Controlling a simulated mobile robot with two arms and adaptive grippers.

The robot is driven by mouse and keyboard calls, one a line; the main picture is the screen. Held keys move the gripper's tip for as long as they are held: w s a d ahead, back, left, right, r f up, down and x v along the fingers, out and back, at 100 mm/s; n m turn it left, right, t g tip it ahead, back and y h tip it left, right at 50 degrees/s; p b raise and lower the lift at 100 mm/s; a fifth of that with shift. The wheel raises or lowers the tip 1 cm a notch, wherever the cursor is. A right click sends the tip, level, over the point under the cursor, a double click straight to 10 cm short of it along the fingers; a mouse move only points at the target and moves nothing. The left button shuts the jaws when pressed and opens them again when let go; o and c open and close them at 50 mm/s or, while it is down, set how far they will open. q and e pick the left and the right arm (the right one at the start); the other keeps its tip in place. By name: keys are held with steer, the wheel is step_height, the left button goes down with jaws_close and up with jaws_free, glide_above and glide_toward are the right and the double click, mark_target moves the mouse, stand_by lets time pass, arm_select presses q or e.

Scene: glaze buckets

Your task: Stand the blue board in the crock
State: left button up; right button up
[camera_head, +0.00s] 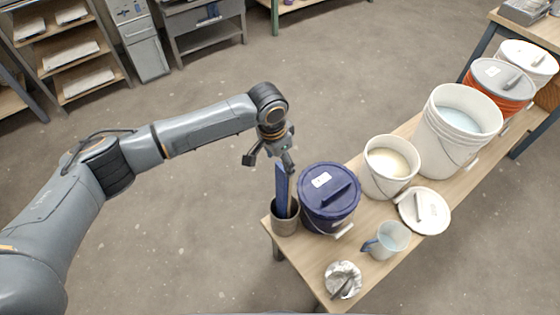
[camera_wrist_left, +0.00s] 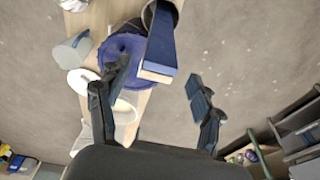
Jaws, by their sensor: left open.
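The blue board (camera_head: 281,188) stands upright, slightly tilted, with its lower end inside the grey-brown crock (camera_head: 285,224) at the table's left corner. My left gripper (camera_head: 269,160) is just above the board's top end, its fingers spread. In the left wrist view the board (camera_wrist_left: 159,45) shows its blue face and pale end between the open fingers (camera_wrist_left: 157,76), with a gap on each side. The board's bottom is hidden inside the crock. My right gripper is not in view.
A dark blue lidded bucket (camera_head: 328,200) stands close beside the crock. White buckets (camera_head: 390,165), a loose lid (camera_head: 425,212), a jug (camera_head: 390,240) and a crumpled cloth (camera_head: 343,279) share the wooden table (camera_head: 305,262). The floor left of the table is clear.

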arm_select(q)
step_height(320, 180, up, 9)
steer(key=a+p, duration=0.1)
steer(key=p, duration=0.6)
steer(key=shift+s, duration=0.45)
steer(key=shift+f, duration=0.15)
